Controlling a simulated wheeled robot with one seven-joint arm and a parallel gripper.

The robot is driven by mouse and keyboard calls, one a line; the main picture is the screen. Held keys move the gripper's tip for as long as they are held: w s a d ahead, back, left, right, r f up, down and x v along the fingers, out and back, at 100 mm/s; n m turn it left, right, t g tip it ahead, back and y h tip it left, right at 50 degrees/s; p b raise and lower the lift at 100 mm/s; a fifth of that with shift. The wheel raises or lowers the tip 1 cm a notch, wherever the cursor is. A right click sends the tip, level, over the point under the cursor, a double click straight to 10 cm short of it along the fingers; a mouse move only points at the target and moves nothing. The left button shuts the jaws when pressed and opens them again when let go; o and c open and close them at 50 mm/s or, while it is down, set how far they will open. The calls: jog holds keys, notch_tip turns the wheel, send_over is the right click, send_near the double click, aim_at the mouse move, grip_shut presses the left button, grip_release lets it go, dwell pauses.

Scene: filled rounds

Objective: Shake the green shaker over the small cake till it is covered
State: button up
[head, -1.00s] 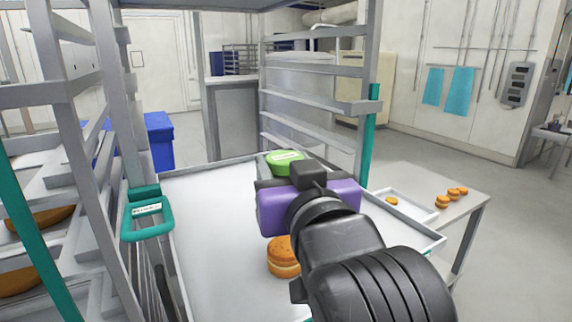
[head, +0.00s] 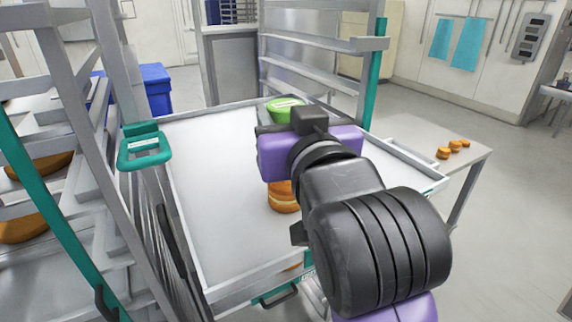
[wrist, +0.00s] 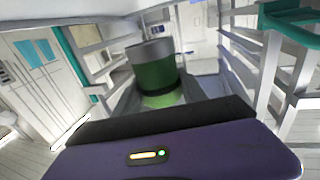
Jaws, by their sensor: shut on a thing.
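My gripper (head: 280,130) is shut on the green shaker (head: 284,104) and holds it above the white tray top of a cart (head: 210,190). In the head view only the shaker's green end with a white label shows past my gripper. The wrist view shows the shaker (wrist: 157,75) as a green cylinder with a grey end band. The small cake (head: 283,198) is orange-brown and layered. It sits on the white top, below my gripper in the picture, and my gripper hides its upper part. I cannot tell whether anything lies on it. My fingertips are hidden in the head view.
A metal rack (head: 75,130) with trays of baked goods stands close at left. A teal handle (head: 145,147) is at the cart top's left corner. Another rack (head: 320,65) stands behind. A side table (head: 462,165) at right bears several small cakes. Open floor lies further right.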

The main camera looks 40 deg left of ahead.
jog(key=shift+a, duration=0.45)
dwell(0.4)
jog(key=shift+d, duration=0.1)
jog(key=shift+d+p, duration=0.45)
jog(key=shift+d, duration=0.35)
jog(key=shift+a, duration=0.85)
jog(key=shift+d+p, duration=0.35)
jog(key=shift+d, duration=0.5)
jog(key=shift+a, duration=0.9)
jog(key=shift+d+p, duration=0.3)
jog(key=shift+d, duration=0.65)
jog(key=shift+r, duration=0.1)
